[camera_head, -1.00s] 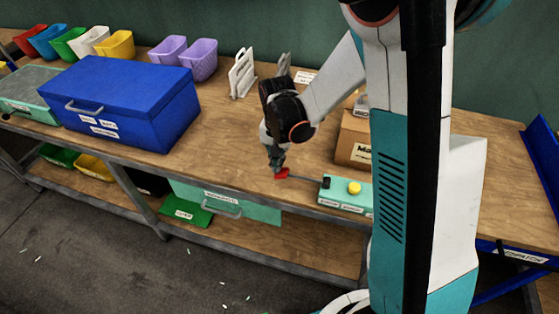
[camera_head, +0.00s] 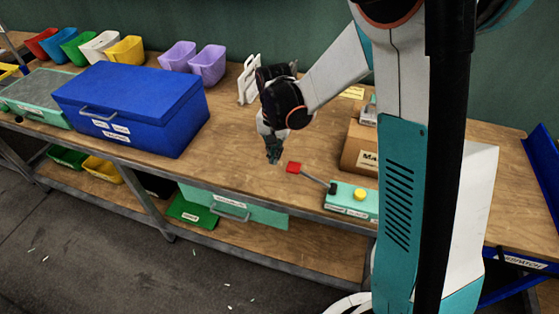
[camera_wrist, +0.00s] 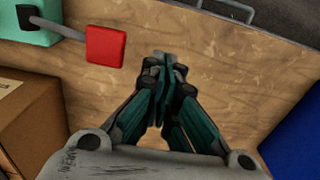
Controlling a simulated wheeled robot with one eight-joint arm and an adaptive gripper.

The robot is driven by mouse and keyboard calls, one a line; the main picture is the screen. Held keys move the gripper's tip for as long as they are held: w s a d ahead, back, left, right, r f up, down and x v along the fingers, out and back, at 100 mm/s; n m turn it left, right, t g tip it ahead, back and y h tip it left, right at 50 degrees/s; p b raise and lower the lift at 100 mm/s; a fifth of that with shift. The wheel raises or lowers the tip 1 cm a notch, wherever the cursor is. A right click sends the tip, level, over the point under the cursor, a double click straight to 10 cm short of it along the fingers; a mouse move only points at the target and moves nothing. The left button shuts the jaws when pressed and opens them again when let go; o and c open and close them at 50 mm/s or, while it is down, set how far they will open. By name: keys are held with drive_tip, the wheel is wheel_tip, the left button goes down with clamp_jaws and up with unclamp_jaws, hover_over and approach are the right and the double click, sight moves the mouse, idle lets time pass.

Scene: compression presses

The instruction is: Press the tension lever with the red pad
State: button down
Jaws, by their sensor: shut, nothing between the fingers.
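In the wrist view the red pad (camera_wrist: 106,46) is at upper left and the base (camera_wrist: 38,22) is in the corner. My gripper (camera_head: 273,160) is shut and empty above the bench, left of the pad and apart from it. In the wrist view its closed fingertips (camera_wrist: 166,60) point right of the pad.
A cardboard box (camera_head: 359,150) stands behind the base. A large blue box (camera_head: 130,108) is on the left of the bench (camera_head: 230,130), with coloured bins behind it. A white rack (camera_head: 249,80) stands behind my gripper. Bare wood lies around the gripper.

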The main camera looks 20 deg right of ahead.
wheel_tip(320, 180, up, 6)
drive_tip(key=w+a+p, duration=0.1)
drive_tip(key=w+a, duration=0.1)
drive_tip(key=shift+a+r+p, duration=0.15)
drive_tip(key=shift+r+p, duration=0.05)
drive_tip(key=shift+p, duration=0.15)
idle(0.5)
